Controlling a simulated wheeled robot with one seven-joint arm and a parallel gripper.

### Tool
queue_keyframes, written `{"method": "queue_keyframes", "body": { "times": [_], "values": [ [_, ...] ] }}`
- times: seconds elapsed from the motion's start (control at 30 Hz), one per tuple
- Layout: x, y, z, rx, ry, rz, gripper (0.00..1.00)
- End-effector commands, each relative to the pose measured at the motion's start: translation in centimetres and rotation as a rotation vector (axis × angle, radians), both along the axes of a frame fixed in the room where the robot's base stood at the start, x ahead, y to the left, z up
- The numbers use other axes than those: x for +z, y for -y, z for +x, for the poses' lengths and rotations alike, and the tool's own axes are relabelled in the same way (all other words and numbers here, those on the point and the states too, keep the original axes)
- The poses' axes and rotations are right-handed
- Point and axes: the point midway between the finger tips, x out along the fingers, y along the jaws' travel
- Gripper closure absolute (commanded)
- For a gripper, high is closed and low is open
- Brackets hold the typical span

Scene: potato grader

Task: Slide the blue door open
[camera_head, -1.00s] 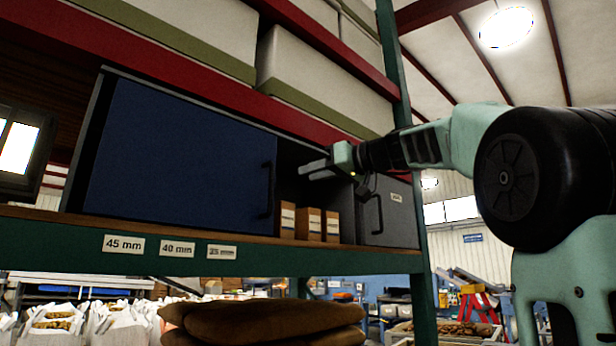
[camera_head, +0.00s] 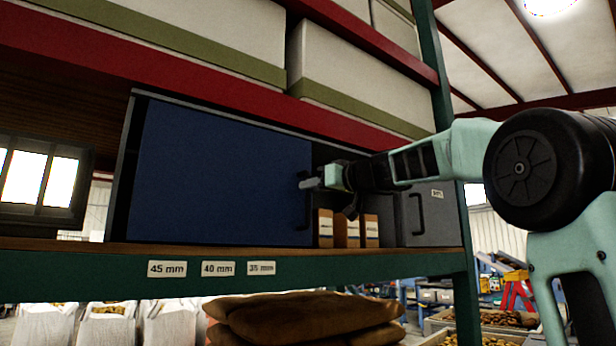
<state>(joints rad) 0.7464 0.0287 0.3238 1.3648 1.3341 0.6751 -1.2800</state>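The blue door (camera_head: 220,172) is a flat dark blue panel on the front of a grey cabinet on the shelf. Its black bar handle (camera_head: 303,208) stands upright near its right edge. The door covers the left and middle of the cabinet; a dark opening shows to its right. My gripper (camera_head: 309,183) is at the upper part of the handle, reaching in from the right. The fingertips overlap the handle in the picture; I cannot tell whether they touch it or whether the fingers are apart.
Small cardboard boxes (camera_head: 347,230) stand in the opening right of the door. A grey door with a black handle (camera_head: 428,218) is at the right end. The green shelf edge (camera_head: 100,268) runs below, and a green upright (camera_head: 450,150) stands at right. Brown sacks (camera_head: 305,318) lie below.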

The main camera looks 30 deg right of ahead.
Motion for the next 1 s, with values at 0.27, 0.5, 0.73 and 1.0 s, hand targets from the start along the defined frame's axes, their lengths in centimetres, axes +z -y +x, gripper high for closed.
{"method": "queue_keyframes", "body": {
  "times": [0.27, 0.5, 0.73, 1.0],
  "values": [
    [0.1, -0.5, 2.3, 0.0, 0.0, -0.001, 0.71],
    [0.0, -0.6, 2.4, 0.0, 0.0, -0.001, 0.71],
    [0.0, -0.6, 2.4, 0.0, 0.0, -0.001, 1.0],
    [-0.5, -2.4, 2.4, 0.004, 0.001, -0.003, 1.0]
  ]
}}
